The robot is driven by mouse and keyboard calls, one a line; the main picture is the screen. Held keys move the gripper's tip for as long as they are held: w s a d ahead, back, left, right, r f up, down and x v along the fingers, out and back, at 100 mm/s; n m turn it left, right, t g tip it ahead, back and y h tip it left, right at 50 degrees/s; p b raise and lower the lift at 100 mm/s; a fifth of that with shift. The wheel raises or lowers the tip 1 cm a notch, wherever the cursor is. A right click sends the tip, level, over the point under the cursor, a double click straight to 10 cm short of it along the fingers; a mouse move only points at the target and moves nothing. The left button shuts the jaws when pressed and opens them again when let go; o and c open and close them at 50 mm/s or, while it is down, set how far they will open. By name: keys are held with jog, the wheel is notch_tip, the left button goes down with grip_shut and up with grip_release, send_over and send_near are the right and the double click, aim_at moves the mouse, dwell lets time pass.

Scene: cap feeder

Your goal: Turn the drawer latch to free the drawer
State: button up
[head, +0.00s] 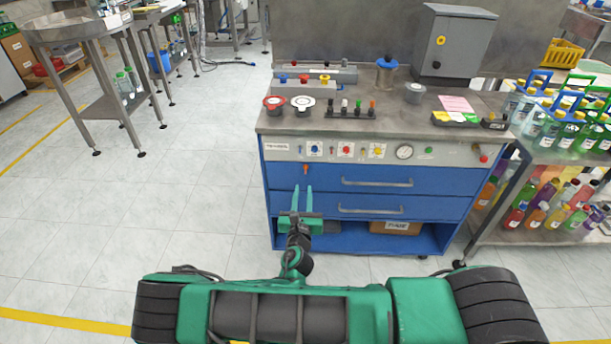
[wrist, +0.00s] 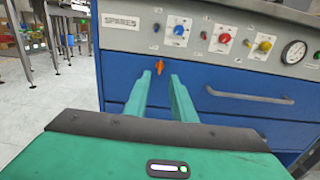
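The drawer latch is a small orange knob (head: 306,170) on the upper left of the blue top drawer (head: 340,181). It also shows in the wrist view (wrist: 159,67), just beyond and between my fingertips. The top drawer's grey bar handle (head: 377,183) is to the right of the latch, and the drawer looks closed. My gripper (head: 303,189) has two green fingers, apart and empty, in front of the drawer and a little below the latch in the head view. In the wrist view my gripper (wrist: 160,76) points toward the latch; contact with it is not visible.
A second blue drawer (head: 340,206) and an open shelf holding a cardboard box (head: 396,227) are below. A control panel (head: 385,150) with knobs and a gauge is above. A bottle rack table (head: 545,160) stands close on the right. The floor to the left is clear.

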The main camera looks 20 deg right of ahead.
aim_at(306, 168)
jog(key=x, duration=1)
jog(key=shift+w+d, duration=0.3)
